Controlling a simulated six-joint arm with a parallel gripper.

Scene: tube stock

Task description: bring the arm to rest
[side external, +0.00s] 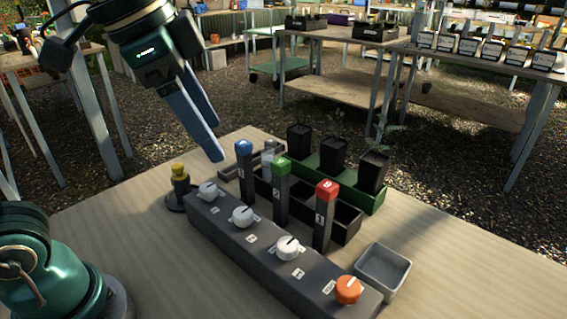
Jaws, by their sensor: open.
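My gripper (215,141) hangs at upper left above the table (120,225). Its two blue-grey fingers point down and to the right, look apart, and hold nothing. In the picture the fingertips are just left of the blue-capped square tube (244,172), with no visible contact. The green-capped tube (281,192) and the red-capped tube (325,215) also stand upright, in a row with the blue one. They stand behind a long dark box with three white knobs (243,215) and one orange knob (348,290); their lower ends are partly hidden.
A dark compartment tray (347,226) lies behind the tubes. A green tray (371,199) beyond it holds three black pots. A yellow-topped post (180,182) stands at left, and an empty grey tray (383,269) at right. The table's left front is mostly clear.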

